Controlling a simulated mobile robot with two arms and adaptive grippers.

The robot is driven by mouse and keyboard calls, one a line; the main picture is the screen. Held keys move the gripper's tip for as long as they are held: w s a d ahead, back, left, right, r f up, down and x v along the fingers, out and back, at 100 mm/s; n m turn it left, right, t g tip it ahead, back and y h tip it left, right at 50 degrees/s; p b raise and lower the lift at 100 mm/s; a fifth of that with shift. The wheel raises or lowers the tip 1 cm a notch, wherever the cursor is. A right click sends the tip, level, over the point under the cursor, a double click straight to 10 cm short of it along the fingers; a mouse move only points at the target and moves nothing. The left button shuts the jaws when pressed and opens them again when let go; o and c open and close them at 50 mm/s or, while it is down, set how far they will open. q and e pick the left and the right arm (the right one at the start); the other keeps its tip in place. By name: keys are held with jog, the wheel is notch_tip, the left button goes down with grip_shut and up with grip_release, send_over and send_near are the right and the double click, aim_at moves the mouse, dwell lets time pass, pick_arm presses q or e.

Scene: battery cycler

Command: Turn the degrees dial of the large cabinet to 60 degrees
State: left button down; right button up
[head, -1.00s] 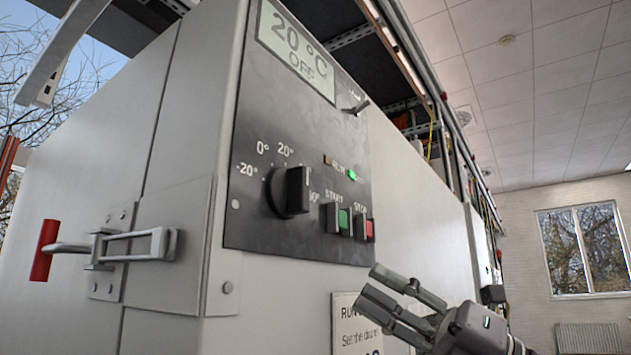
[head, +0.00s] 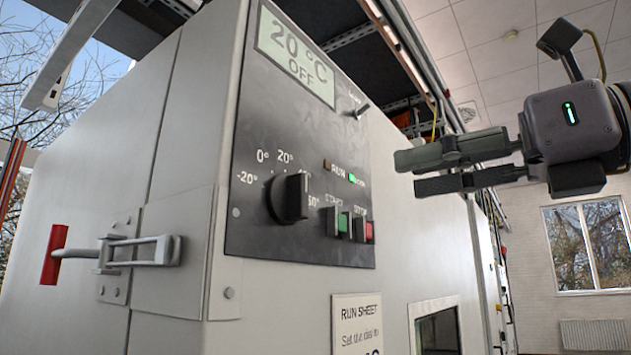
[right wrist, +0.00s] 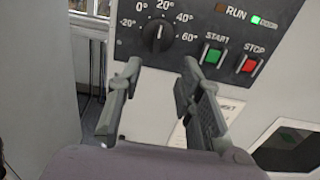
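The large cabinet (head: 180,200) fills the left and middle of the head view. Its black degrees dial (head: 288,198) sits on the dark control panel (head: 262,120), among marks from -20° to 60°. In the right wrist view the dial (right wrist: 158,38) has its white line pointing up near the 20° mark. The display (head: 295,52) reads 20 °C, OFF. My right gripper (head: 405,173) is to the right of the panel, apart from it. In the right wrist view its fingers (right wrist: 160,72) are spread and empty, below the dial. My left gripper is in neither view.
The green START button (head: 342,223) and red STOP button (head: 368,231) are right of the dial. A small toggle (head: 361,109) sticks out under the display. A red-handled latch (head: 55,254) projects at the left. A run sheet (head: 357,325) hangs below the panel.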

aim_at(306, 191)
jog(key=p+x, duration=0.4)
jog(key=x, duration=0.9)
jog(key=shift+w+a+p, duration=0.2)
jog(key=shift+a+p, duration=0.1)
jog(key=shift+a, duration=0.1)
grip_shut()
